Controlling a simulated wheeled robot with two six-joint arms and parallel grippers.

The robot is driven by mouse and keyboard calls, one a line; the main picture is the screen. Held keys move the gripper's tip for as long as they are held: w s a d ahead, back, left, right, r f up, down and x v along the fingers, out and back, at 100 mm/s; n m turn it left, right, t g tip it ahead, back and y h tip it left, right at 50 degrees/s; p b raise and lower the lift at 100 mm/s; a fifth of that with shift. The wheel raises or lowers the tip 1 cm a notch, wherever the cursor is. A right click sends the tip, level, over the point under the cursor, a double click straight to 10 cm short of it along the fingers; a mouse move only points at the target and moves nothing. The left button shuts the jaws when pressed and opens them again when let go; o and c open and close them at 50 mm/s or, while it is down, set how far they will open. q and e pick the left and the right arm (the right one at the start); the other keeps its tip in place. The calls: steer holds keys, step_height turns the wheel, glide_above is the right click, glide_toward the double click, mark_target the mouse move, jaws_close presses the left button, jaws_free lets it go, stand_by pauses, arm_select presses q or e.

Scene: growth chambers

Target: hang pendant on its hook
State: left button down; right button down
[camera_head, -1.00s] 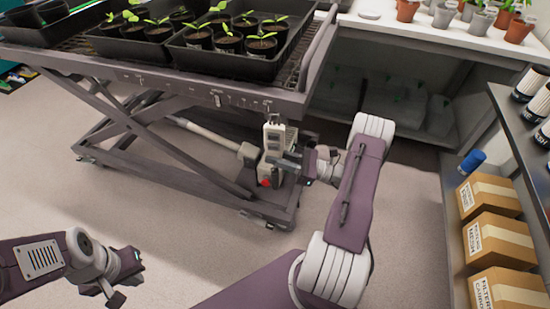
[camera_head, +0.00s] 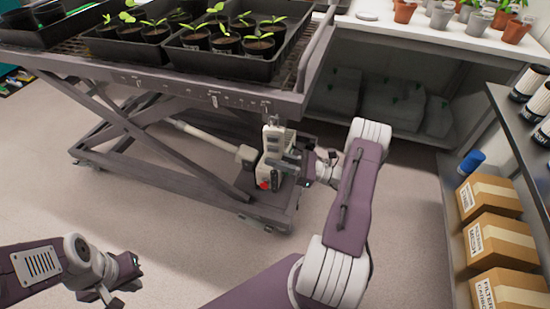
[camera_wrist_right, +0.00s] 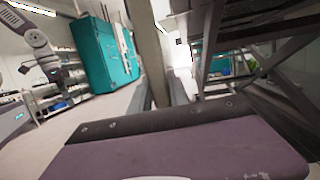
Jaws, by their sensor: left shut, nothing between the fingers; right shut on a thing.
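The pendant (camera_head: 272,140) is a pale upright handset with dark markings, just below the front edge of the lift cart near its right corner. My right gripper (camera_head: 287,166) is shut on it from the right, and the arm hides part of the grip. A small hook-like fitting (camera_head: 267,106) shows on the cart's edge just above the pendant; a gap seems to lie between them. My left gripper (camera_head: 112,290) is shut and empty at lower left, away from the cart. The wrist view shows neither the pendant nor fingertips clearly.
The lift cart (camera_head: 150,76) carries black trays of seedlings on top, with crossed legs below. A pale box with a red spot (camera_head: 264,185) sits low behind the grip. A shelf with cardboard boxes (camera_head: 492,245) stands at right. The floor at left front is clear.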

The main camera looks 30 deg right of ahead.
steer(key=shift+f, duration=0.35)
steer(key=c, duration=0.9)
jaws_free()
steer(key=b+v, duration=0.3)
steer(key=v, duration=0.7)
stand_by(0.5)
